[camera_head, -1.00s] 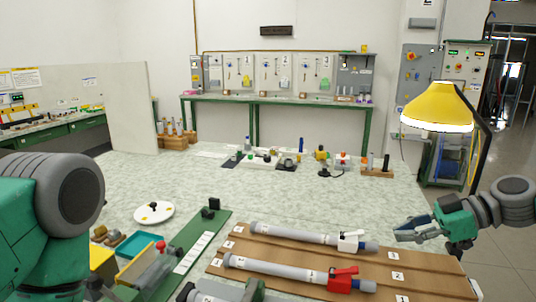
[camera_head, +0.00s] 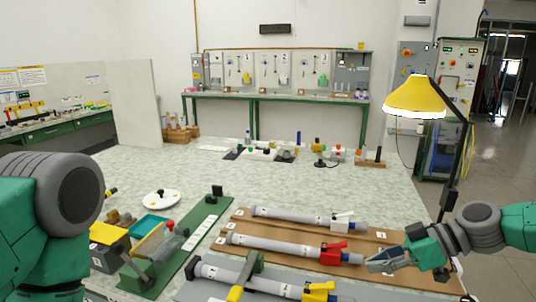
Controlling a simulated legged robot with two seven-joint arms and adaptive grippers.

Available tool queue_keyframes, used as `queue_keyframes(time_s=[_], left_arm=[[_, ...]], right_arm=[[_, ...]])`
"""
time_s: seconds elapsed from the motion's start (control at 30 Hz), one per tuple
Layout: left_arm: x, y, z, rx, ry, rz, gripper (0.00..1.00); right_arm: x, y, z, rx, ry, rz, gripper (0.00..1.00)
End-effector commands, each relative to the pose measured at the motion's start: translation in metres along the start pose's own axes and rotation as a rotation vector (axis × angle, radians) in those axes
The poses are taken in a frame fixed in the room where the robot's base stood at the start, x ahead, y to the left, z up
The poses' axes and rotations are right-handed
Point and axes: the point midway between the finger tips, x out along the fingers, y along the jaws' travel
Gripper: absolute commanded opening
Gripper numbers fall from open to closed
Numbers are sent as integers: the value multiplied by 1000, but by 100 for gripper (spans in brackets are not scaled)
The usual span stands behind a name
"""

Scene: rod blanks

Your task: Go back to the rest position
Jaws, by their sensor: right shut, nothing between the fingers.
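My right gripper (camera_head: 385,262) comes in from the right and is shut with nothing in it. Its fingertips point left, close to the grey end of the middle rod (camera_head: 285,248), which has a red valve handle. I cannot tell whether they touch. A rod with a white handle (camera_head: 290,218) lies behind it, and a rod with a yellow handle (camera_head: 260,281) lies in front.
A green fixture base (camera_head: 205,228), a teal tray (camera_head: 151,226) and a white round plate (camera_head: 162,199) are left of the board. A yellow lamp (camera_head: 413,97) stands at the right. Small parts line the table's back; the table middle (camera_head: 270,180) is clear.

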Motion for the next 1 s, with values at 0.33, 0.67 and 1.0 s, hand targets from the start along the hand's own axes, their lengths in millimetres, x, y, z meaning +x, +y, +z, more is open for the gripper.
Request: queue_keyframes(time_s=[0.33, 0.67, 1.0], left_arm=[[0, 0, 1, 0, -2, 0, 30], [0, 0, 1, 0, -2, 0, 30], [14, 0, 1, 0, 0, 0, 30]], right_arm=[[102, -76, 89, 373, -211, -7, 0], [111, -201, 277, 898, -605, 320, 0], [24, -228, 367, 1042, -722, 775, 0]])
